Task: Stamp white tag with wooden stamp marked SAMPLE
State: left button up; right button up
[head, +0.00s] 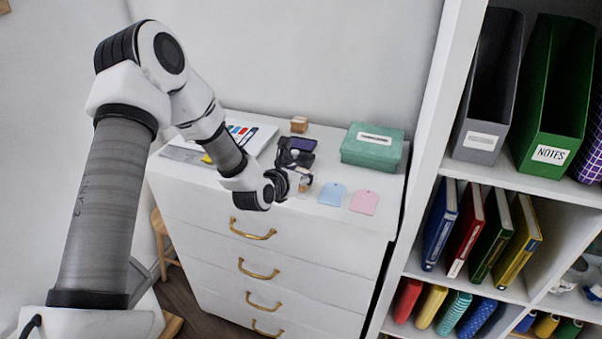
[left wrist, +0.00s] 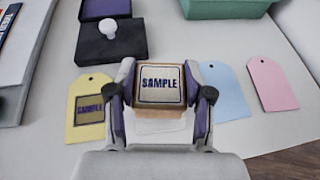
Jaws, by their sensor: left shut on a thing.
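My left gripper (head: 290,184) is shut on the wooden stamp (left wrist: 160,86), whose top label reads SAMPLE; the gripper also shows in the left wrist view (left wrist: 160,100). The white tag (left wrist: 165,127) lies on the cabinet top under the stamp, and the stamp and fingers hide much of it. I cannot tell whether the stamp touches the tag. A yellow tag (left wrist: 86,118) to the left bears a SAMPLE print. A blue tag (left wrist: 224,90) and a pink tag (left wrist: 272,84) lie to the right, with no print visible. My right gripper is not in view.
A black ink pad case (left wrist: 108,45) with a purple pad (left wrist: 105,8) lies behind the stamp. A teal box (head: 375,147) stands at the back right, a small wooden block (head: 298,124) at the back. A shelf (head: 430,130) borders the cabinet (head: 330,255) on the right.

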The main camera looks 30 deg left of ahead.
pick_arm(q)
jog(key=shift+f+b, duration=0.35)
dwell(0.7)
jog(key=shift+r+p, duration=1.7)
jog(key=shift+r, duration=1.85)
